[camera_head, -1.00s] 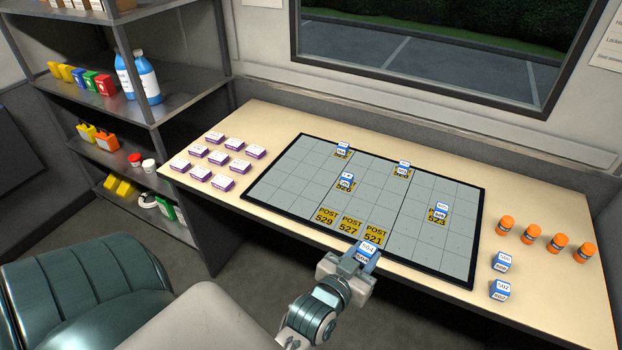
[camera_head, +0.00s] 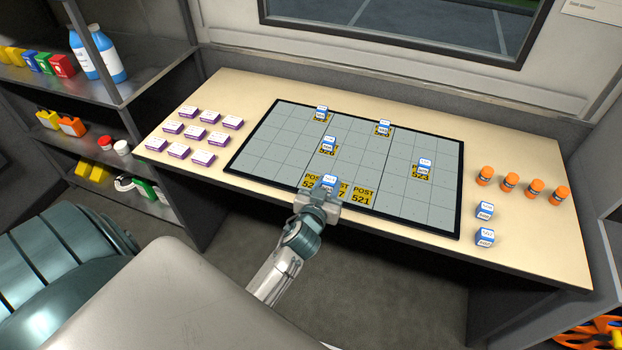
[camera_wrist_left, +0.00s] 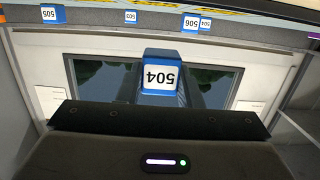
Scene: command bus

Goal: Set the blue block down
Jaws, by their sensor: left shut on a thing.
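My left gripper (camera_head: 318,199) is shut on a blue block with a white label reading 504 (camera_head: 328,183). The block also shows between the jaws in the left wrist view (camera_wrist_left: 161,73). In the head view it overlaps the front edge of the grey gridded board (camera_head: 285,145), in front of the yellow POST 529 and 527 marks. Whether it touches the board or hangs above it I cannot tell. The POST 521 mark (camera_head: 361,196) is uncovered to its right. My right gripper is not in view.
Blue blocks stand on the board at the back left (camera_head: 320,113), back middle (camera_head: 385,128), centre (camera_head: 328,145) and right (camera_head: 424,167). Two more (camera_head: 485,211) (camera_head: 485,236) stand right of the board, near orange cylinders (camera_head: 511,181). Purple-sided boxes (camera_head: 196,132) lie left.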

